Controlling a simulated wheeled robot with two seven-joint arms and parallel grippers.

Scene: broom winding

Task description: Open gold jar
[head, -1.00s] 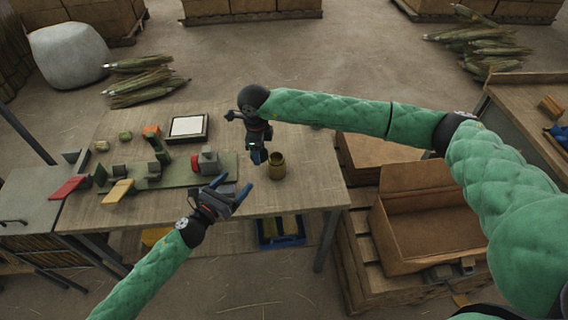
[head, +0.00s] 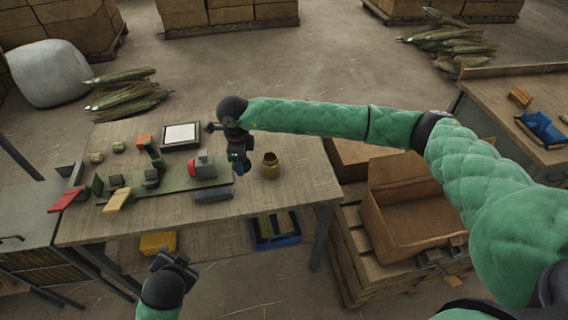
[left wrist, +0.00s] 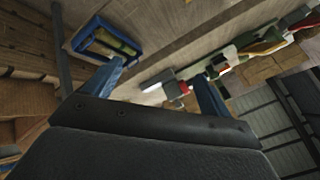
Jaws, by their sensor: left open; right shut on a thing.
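The gold jar (head: 270,166) stands upright near the right end of the wooden table. Its narrower top rim shows, and it looks open at the top. My right gripper (head: 241,166) hangs pointing down just left of the jar, apart from it. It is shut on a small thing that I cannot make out. My left gripper (head: 176,262) is low in front of the table, away from the jar. In the left wrist view its two blue fingers (left wrist: 160,88) are spread with nothing between them.
A green board (head: 170,187) with blocks and a grey-and-red device (head: 205,167) lies left of the jar. A dark grey block (head: 213,195) lies at the front. A framed white panel (head: 181,134) is behind. A blue crate (head: 277,236) sits below the table.

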